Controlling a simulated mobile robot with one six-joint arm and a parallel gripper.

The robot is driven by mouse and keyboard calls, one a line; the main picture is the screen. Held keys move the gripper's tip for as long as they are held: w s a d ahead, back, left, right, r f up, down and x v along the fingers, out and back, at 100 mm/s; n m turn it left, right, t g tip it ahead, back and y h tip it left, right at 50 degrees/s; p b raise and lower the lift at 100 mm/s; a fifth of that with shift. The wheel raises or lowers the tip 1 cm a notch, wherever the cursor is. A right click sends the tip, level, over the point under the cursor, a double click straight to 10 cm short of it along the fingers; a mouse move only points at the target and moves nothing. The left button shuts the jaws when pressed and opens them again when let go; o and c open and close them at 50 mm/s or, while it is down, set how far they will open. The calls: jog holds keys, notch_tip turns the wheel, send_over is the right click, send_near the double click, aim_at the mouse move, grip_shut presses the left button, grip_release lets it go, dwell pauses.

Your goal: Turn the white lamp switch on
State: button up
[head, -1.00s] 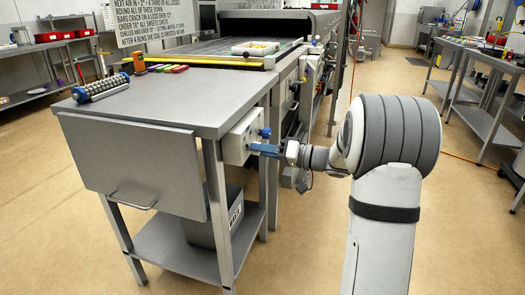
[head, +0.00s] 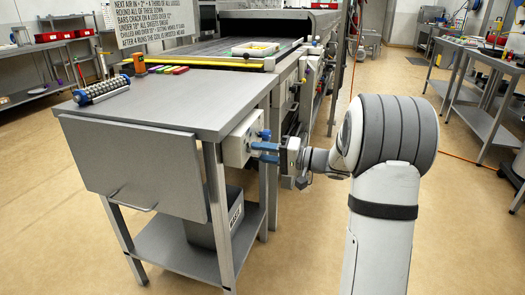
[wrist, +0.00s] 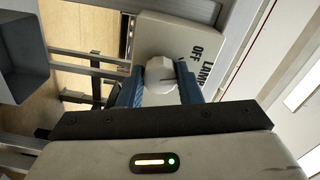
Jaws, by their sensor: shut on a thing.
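The switch box (head: 240,139) is a pale box on the side of the steel table, near its front right leg. In the wrist view the box (wrist: 182,40) carries the words LAMP and OFF. A round white switch knob (wrist: 160,74) stands out from it. My gripper (head: 266,147) is at the box, with its blue fingers on either side of the knob. In the wrist view my gripper (wrist: 160,86) is shut on the white knob. The knob's pointer and any ON mark are hidden. In the head view the fingers hide the knob.
The steel table (head: 215,105) holds a spiked roller (head: 101,89) and coloured markers (head: 168,69). A conveyor (head: 230,45) runs back behind it. A grey bin (head: 230,220) stands on the lower shelf. Open floor lies right of the table.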

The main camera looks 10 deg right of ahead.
jog(key=shift+r+m+p, duration=0.15)
jog(key=shift+m+p, duration=4.2)
jog(key=shift+m, duration=1.85)
jog(key=o, duration=1)
jog(key=shift+c, duration=0.2)
jog(key=v, duration=0.7)
jog(key=shift+s+d+p, duration=0.2)
jog(key=shift+d+p, duration=0.1)
